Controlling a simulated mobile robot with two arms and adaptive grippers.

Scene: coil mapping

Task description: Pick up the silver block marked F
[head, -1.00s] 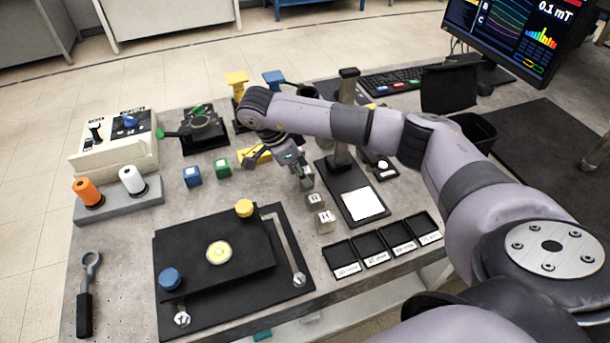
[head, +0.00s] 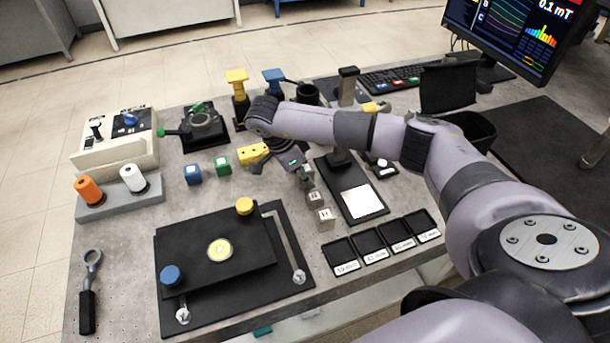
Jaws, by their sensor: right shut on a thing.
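My right gripper (head: 306,175) reaches down at the middle of the bench, at the back end of a short row of silver blocks. It is shut on a small silver block (head: 308,183), which the fingers mostly cover. I cannot read its letter, nor tell whether it is clear of the bench. A second silver block (head: 314,196) stands just in front of it. A third silver block (head: 325,218), with a pale marked top, is nearest the front. My left gripper is not in view.
Right of the blocks is a black stand with a white square pad (head: 362,203). Labelled black trays (head: 371,242) lie in front. A black plate rig with a yellow knob (head: 244,206) is at left. Blue (head: 192,175) and green (head: 223,165) blocks stand behind.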

